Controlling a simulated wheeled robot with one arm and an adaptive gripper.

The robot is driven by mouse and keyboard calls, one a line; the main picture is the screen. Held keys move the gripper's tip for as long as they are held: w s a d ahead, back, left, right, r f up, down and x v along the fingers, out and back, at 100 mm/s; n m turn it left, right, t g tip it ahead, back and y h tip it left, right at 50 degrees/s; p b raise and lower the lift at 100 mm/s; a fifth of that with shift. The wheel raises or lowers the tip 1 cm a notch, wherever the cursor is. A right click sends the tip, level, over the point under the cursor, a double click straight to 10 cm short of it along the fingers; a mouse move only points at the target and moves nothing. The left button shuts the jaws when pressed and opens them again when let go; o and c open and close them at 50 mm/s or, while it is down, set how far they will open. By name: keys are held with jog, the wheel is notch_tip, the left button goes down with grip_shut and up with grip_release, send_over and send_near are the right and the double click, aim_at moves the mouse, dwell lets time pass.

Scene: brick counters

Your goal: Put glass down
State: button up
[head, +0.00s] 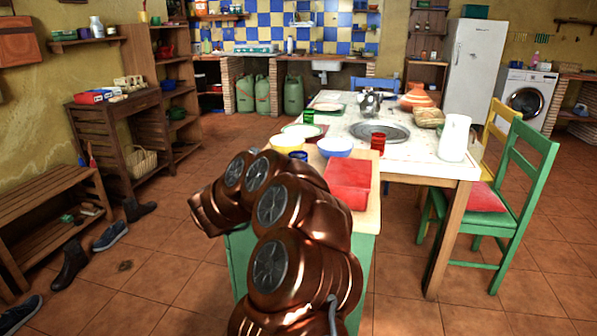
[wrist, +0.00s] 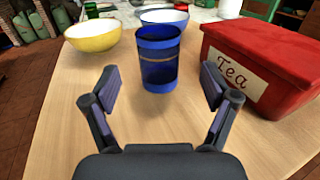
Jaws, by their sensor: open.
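A blue glass (wrist: 158,60) with a thin gold band stands upright on the light wooden top (wrist: 70,100) in the wrist view. My gripper (wrist: 160,82) is open and empty, its two fingers spread left and right. The glass is just ahead of the fingers, centred between them, and does not seem to touch either. In the head view my arm covers most of this spot; a small bit of blue (head: 299,155) shows beside it. My gripper is hidden there.
A red tea box (wrist: 265,60) stands close to the right finger. A yellow bowl (wrist: 93,34) and a white-and-blue bowl (wrist: 165,17) stand behind the glass. A red glass (head: 377,143) and a green glass (head: 308,116) are on the white table (head: 400,160) beyond.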

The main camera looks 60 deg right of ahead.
jog(key=shift+s+d, duration=0.25)
jog(key=shift+d, duration=1)
jog(key=shift+w+d, duration=0.15)
jog(key=shift+d, duration=1.2)
jog(key=shift+w+d, duration=0.1)
jog(key=shift+d, duration=1.25)
jog(key=c, duration=1.5)
jog(key=shift+r, duration=0.1)
